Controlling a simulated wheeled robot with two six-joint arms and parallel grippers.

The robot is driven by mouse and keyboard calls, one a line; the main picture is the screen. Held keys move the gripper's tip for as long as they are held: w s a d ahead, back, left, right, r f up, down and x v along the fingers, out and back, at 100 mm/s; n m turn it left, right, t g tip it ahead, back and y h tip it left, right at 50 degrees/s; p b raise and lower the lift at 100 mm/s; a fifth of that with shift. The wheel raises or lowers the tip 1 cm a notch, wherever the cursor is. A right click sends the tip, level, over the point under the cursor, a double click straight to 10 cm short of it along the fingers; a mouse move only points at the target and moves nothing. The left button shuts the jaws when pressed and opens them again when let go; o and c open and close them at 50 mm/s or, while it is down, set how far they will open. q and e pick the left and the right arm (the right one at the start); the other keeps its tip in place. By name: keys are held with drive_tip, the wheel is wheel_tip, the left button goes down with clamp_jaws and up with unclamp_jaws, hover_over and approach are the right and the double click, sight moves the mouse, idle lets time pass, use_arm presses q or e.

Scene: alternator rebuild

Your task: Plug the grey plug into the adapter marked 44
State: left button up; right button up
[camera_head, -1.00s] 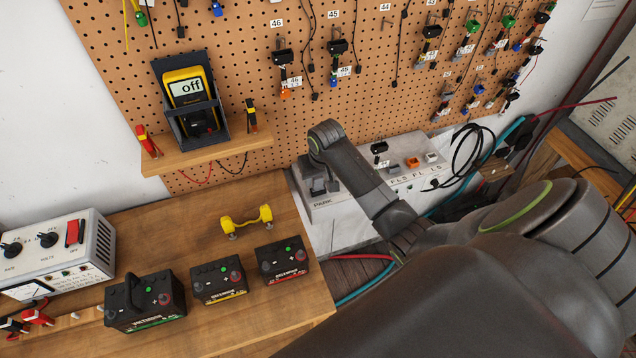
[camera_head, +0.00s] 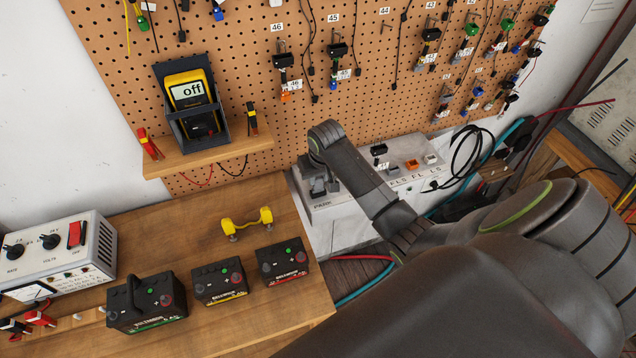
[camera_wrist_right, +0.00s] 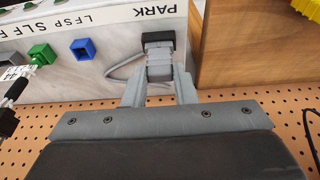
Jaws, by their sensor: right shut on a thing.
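My right gripper (camera_wrist_right: 158,82) is shut on the grey plug (camera_wrist_right: 159,60), with a finger on each side of it. The plug's far end meets a black block (camera_wrist_right: 158,40) by the PARK label on the white box; I cannot tell if it is seated there. In the head view my right gripper (camera_head: 318,186) is low over the box's left end, partly hidden by my arm. My left gripper is not in view.
The white box (camera_head: 335,208) carries black, orange and white sockets at its right; blue (camera_wrist_right: 84,48) and green (camera_wrist_right: 42,53) ones show in the wrist view. The pegboard (camera_head: 240,45) rises behind. A wooden bench (camera_head: 190,235) with batteries and a yellow piece (camera_head: 247,222) stands left.

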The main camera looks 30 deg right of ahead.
sight(319, 179)
drive_tip(key=shift+r+p, duration=0.7)
drive_tip(key=shift+r, duration=1.1)
drive_tip(key=shift+s+f, duration=0.1)
